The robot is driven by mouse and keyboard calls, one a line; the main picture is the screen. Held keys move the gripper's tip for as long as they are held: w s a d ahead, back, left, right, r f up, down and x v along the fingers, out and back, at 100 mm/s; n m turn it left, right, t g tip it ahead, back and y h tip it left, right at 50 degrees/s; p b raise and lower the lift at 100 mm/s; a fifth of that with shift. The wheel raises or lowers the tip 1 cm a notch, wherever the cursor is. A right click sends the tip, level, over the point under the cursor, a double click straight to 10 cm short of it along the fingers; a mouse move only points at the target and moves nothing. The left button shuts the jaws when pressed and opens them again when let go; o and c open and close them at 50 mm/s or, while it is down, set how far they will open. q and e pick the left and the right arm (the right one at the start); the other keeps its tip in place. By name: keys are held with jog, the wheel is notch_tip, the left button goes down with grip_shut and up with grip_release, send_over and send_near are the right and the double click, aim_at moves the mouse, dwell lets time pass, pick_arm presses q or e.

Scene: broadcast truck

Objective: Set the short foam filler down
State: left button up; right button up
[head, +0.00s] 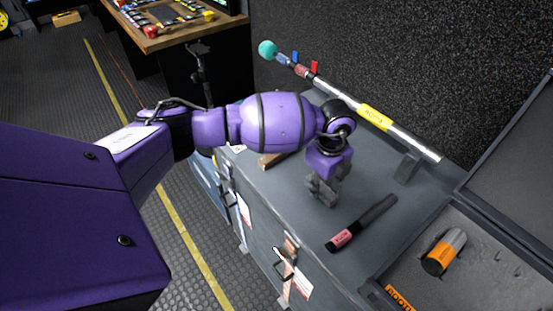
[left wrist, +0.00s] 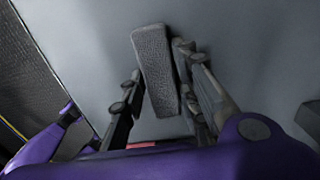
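My left gripper (head: 322,190) points down over the grey case top (head: 290,195). In the left wrist view its two fingers (left wrist: 160,92) stand on either side of a dark grey, textured foam block (left wrist: 155,65), the short foam filler. The fingers look closed on its sides, and the block reaches out past the fingertips. The block is close to the grey surface, but I cannot tell whether it touches it. In the head view the gripper mostly hides the block. My right gripper does not show.
A dark rod with a pink label (head: 343,239) lies just right of the gripper. A silver pole with a yellow label (head: 375,117) runs along the back, near a grey block (head: 408,166). An open foam-lined case (head: 490,270) holds an orange-and-grey cylinder (head: 443,252).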

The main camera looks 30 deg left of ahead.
aim_at(322, 187)
pick_arm(q)
jog(key=shift+o, duration=1.3)
jog(key=shift+r, duration=0.1)
jog(key=shift+w+r, duration=0.1)
notch_tip(322, 187, up, 12)
jog(key=shift+p, duration=0.3)
